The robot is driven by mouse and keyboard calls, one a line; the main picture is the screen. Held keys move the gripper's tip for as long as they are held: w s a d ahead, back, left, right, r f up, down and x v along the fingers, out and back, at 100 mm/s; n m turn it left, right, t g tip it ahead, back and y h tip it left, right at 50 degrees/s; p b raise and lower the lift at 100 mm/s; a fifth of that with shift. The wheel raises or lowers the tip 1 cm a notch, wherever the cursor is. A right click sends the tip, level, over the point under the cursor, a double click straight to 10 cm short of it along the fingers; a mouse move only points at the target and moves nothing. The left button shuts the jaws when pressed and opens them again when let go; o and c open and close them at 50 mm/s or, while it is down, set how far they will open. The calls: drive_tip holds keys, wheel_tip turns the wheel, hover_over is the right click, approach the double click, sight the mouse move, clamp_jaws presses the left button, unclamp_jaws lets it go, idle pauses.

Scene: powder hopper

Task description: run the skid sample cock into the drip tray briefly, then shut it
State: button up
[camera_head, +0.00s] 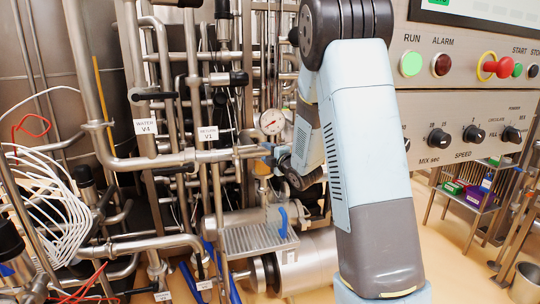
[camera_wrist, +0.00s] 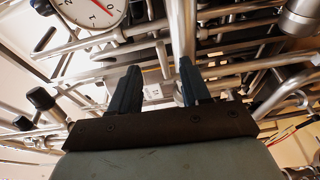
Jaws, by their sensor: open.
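A slotted steel drip tray (camera_head: 258,239) sits low in the pipework in the head view. A blue lever (camera_head: 283,222) hangs at the tray's right end; it looks like the sample cock's handle, though the cock's body is hard to make out. My gripper (camera_head: 267,153) is above the tray and the lever, beside the pipe under the round gauge, partly hidden by my arm. In the wrist view my gripper (camera_wrist: 157,82) is open, its two dark fingers apart with pipes behind and between them. I cannot tell whether it touches a pipe. The lever and tray do not show there.
A pressure gauge (camera_head: 271,121) stands just above my gripper and shows large in the wrist view (camera_wrist: 90,12). Pipes with tags crowd the left, with a loose white hose coil (camera_head: 50,205). A control panel (camera_head: 465,90) with knobs stands to the right.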

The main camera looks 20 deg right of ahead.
sight(254, 148)
drive_tip(key=shift+f+x, duration=0.2)
drive_tip(key=shift+x, duration=4.4)
drive_tip(key=shift+a, duration=0.1)
drive_tip(key=c, duration=0.8)
drive_tip(key=shift+s+a+f, duration=0.1)
drive_tip(key=shift+s+f, duration=0.05)
drive_tip(key=shift+s, duration=0.9)
drive_tip(key=shift+s+a, duration=0.35)
drive_tip(key=shift+s, duration=0.4)
drive_tip(key=shift+s+a, duration=0.1)
drive_tip(key=shift+s, duration=0.05)
